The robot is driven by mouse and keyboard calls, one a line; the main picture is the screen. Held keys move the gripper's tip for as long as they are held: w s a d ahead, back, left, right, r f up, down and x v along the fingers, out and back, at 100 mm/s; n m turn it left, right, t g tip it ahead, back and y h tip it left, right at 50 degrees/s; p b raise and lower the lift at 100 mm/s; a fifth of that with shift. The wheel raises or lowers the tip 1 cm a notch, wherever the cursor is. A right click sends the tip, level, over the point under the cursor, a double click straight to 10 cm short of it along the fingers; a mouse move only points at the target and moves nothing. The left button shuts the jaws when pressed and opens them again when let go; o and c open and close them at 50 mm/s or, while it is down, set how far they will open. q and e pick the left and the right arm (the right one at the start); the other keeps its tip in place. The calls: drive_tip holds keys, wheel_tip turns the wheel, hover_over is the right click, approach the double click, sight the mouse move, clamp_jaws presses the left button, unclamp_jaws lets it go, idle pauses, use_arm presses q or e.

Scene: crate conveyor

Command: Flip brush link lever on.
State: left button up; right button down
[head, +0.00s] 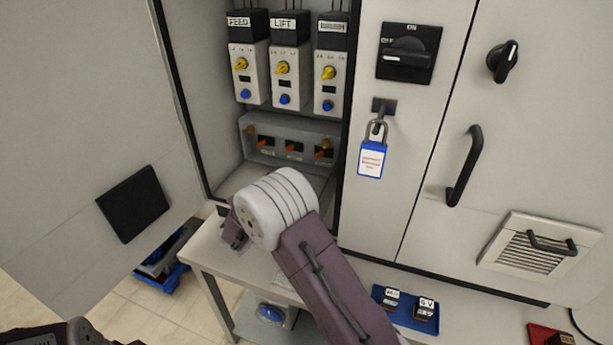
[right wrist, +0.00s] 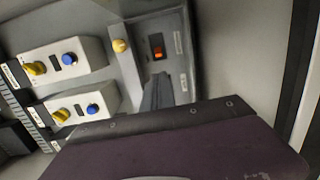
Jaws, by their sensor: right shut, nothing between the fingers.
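A light grey lever panel (head: 252,120) sits low inside the open cabinet. It carries three orange-tipped levers in dark slots: a left one (head: 264,142), a middle one (head: 291,147) and a right one (head: 320,154). I cannot read which is the brush link lever. My right gripper (head: 233,234) is below and in front of the panel, partly hidden behind my white wrist joint. In the right wrist view its dark fingers (right wrist: 157,95) are shut and empty, pointing towards one orange lever (right wrist: 157,52), apparently short of it. A dark part of my left arm shows at the bottom left.
Above the panel are several control units with yellow knobs and blue buttons, including FEED (head: 248,72) and LIFT (head: 284,73). A blue padlock (head: 372,160) hangs right of the opening. The open door (head: 80,120) bounds the left. A bench (head: 215,255) stands below.

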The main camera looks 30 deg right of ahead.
sight(319, 154)
use_arm(q)
drive_tip(key=shift+f, duration=0.5)
use_arm(e)
drive_tip(key=shift+f, duration=0.1)
drive_tip(key=x, duration=1)
drive_tip(key=shift+w, duration=0.1)
use_arm(q)
drive_tip(key=shift+r, duration=0.15)
